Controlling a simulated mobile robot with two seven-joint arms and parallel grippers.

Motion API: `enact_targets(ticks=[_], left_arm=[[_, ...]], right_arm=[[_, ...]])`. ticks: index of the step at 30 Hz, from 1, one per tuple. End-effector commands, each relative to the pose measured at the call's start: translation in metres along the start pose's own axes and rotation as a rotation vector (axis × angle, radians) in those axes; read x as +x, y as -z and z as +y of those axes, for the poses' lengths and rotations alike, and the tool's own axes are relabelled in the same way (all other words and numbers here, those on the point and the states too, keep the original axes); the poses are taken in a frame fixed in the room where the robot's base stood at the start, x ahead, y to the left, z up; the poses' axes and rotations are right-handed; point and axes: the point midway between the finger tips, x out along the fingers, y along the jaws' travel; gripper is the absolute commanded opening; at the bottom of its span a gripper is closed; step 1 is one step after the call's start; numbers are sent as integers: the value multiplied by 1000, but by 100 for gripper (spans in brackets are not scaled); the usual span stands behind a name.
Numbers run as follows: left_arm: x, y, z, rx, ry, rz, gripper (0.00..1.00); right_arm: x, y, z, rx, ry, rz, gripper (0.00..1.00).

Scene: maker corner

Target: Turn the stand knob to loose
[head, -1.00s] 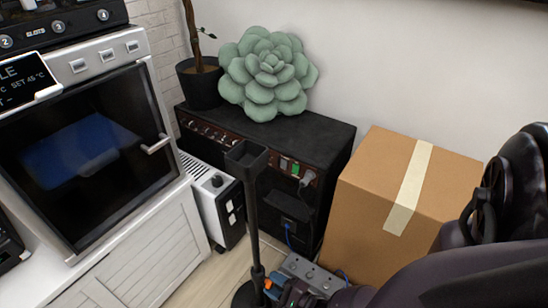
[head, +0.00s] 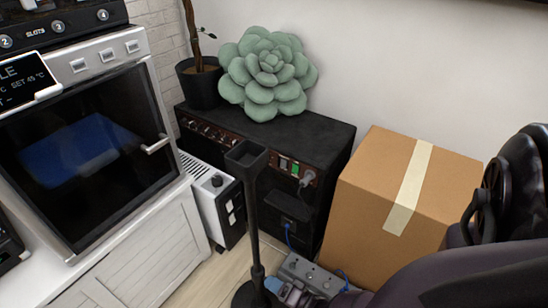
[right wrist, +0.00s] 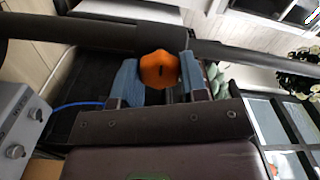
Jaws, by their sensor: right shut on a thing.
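The stand is a thin black pole (head: 254,222) with a square cup on top and a dark base on the floor, in the lower middle of the head view. Its orange knob (right wrist: 160,69) shows in the right wrist view, with a short dark mark on its face, beside the pole (right wrist: 100,36). My right gripper (head: 272,285) is low beside the pole in the head view. In the right wrist view its blue fingers are shut on the knob, one on each side. The knob is hidden in the head view now. My left gripper is out of view.
A grey box with dials (head: 312,271) and a blue cable lies on the floor by my right gripper. A cardboard box (head: 380,220) stands to the right. A black amplifier cabinet (head: 335,140) is behind the stand, with a white heater (head: 210,200) left of it.

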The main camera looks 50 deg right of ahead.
Motion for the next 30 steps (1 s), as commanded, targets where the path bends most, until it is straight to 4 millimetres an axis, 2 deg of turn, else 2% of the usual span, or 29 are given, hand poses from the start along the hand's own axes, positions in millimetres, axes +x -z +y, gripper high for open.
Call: enact_targets(ticks=[18, 30], left_arm=[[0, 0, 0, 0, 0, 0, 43], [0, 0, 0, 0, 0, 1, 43]], right_arm=[[-1, 0, 0, -539, -1, 0, 16], [-1, -1, 0, -709, -2, -1, 16]])
